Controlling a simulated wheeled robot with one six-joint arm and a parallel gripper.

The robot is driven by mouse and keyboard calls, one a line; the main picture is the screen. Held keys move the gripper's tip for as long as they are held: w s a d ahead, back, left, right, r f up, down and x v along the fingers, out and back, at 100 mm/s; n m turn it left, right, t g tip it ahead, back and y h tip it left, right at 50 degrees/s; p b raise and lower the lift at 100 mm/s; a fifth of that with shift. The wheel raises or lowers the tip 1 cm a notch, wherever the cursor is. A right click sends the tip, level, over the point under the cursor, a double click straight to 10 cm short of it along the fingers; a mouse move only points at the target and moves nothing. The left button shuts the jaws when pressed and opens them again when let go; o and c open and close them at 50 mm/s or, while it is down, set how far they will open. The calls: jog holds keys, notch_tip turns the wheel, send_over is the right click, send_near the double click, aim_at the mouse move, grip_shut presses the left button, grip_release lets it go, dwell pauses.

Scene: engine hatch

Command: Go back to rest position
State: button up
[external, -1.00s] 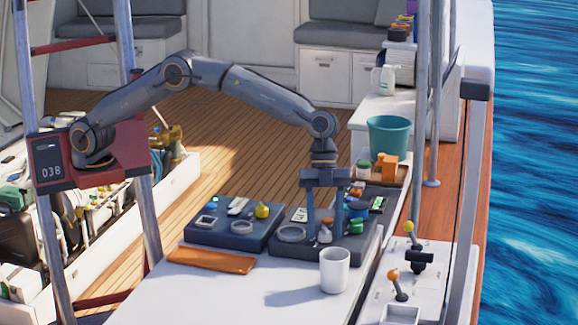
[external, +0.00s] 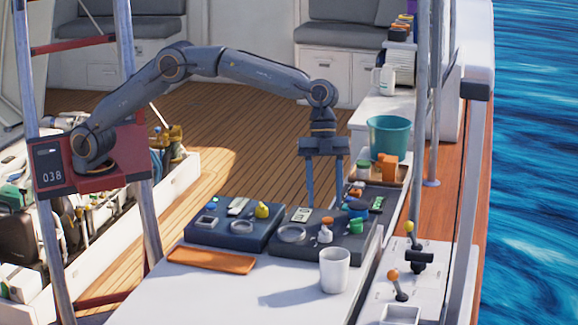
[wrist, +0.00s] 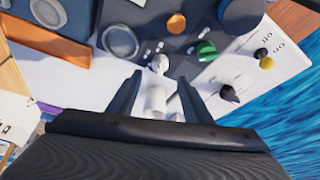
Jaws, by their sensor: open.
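My gripper (external: 324,202) is above the right dark tray (external: 292,249), pointing down with its two fingers apart. Nothing is held between them. In the wrist view my gripper (wrist: 160,86) is also open, with the white mug (wrist: 155,101) visible below between the fingers.
The white mug (external: 335,270) stands in front of the right tray. A left dark tray (external: 232,241), an orange flat piece (external: 211,259), a teal bucket (external: 389,137) and levers (external: 397,285) are nearby. Deck space behind the trays is open.

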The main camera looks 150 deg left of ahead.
jog(key=shift+d, duration=0.1)
jog(key=s+d+f+n+g, duration=0.1)
jog(key=s+d+f, duration=0.1)
jog(key=d, duration=0.7)
jog(key=s+d+f+n, duration=0.1)
jog(key=s+d+f, duration=0.1)
jog(key=d, duration=0.7)
jog(key=s+d+f+n+g, duration=0.1)
jog(key=s+d, duration=0.3)
jog(key=d, duration=0.5)
jog(key=shift+f+g+y, duration=0.3)
jog(key=shift+f+y, duration=0.1)
jog(key=shift+f, duration=0.05)
jog(key=s+d+f+n, duration=0.1)
jog(key=s+d+f, duration=0.3)
jog(key=s+d, duration=0.4)
jog(key=s+d+f+n+g+y, duration=0.1)
jog(key=s+d+f, duration=0.3)
jog(key=s+d, duration=0.5)
jog(key=s, duration=0.8)
jog(key=shift+s+d, duration=0.25)
jog(key=shift+s, duration=0.15)
